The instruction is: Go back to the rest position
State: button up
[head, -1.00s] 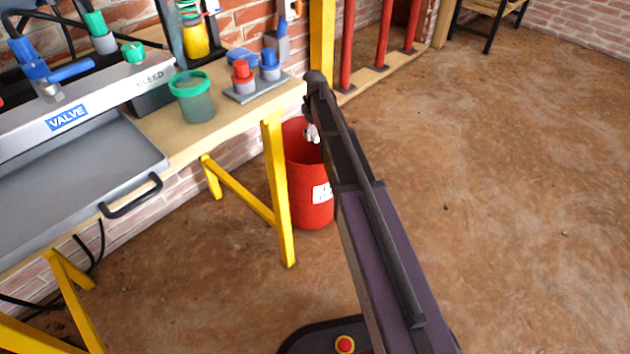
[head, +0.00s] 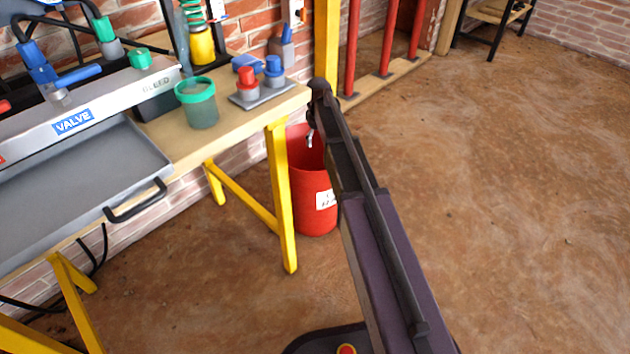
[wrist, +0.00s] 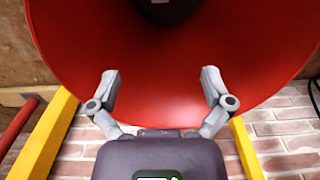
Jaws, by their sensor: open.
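My gripper (wrist: 160,82) is open and empty in the wrist view, its two grey fingers spread apart. It is in front of the red bin (wrist: 245,60), which fills most of that view. A dark object (wrist: 165,10) shows inside the bin at the top edge; I cannot tell what it is. In the head view my arm reaches out over the floor, and its far end is at the red bin (head: 313,205). Only a small bit of the gripper shows there; the rest is hidden behind my arm.
A wooden workbench (head: 240,120) with yellow legs stands left of the bin. It carries a grey tray (head: 80,190), a green-rimmed cup (head: 197,100) and red and blue caps on a small plate (head: 258,97). Red posts (head: 390,40) stand behind. The floor (head: 510,200) to the right is clear.

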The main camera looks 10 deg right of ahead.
jog(key=s+d+r+m+p, duration=0.1)
jog(key=s+r+m+p, duration=0.35)
jog(key=s, duration=1.05)
jog(key=s+r+m+p, duration=0.3)
jog(key=s+r+p, duration=0.3)
jog(key=s, duration=0.9)
notch_tip(320, 180, up, 38)
jog(key=p, duration=3.8)
jog(key=shift+w, duration=0.4)
jog(key=shift+f, duration=0.15)
